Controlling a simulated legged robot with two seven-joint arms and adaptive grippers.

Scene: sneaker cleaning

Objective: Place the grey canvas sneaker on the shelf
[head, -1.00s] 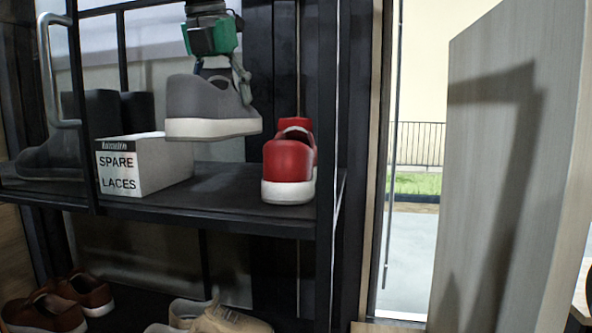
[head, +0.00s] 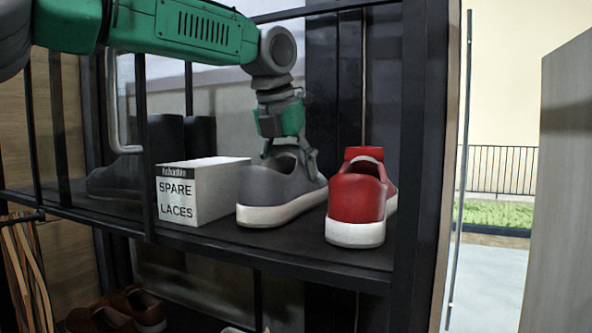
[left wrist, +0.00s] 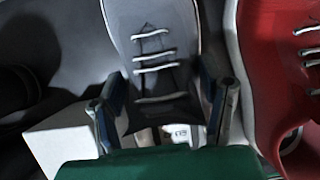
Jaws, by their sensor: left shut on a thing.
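The grey canvas sneaker (head: 274,190) with a white sole is at shelf level on the black shelf (head: 290,246), between a white box and a red sneaker. Its sole appears to meet the shelf surface. My left gripper (head: 290,160) reaches down from above and is shut on the sneaker at its opening. In the left wrist view the grey sneaker (left wrist: 160,30) shows its white laces, with my left gripper's fingers (left wrist: 165,110) on either side of its collar. My right gripper is not in view.
A white "SPARE LACES" box (head: 196,192) stands close on the left. A red sneaker (head: 358,200) stands close on the right, beside a black shelf post (head: 412,160). Dark boots (head: 150,155) are farther left. Brown shoes (head: 125,308) sit on the lower shelf.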

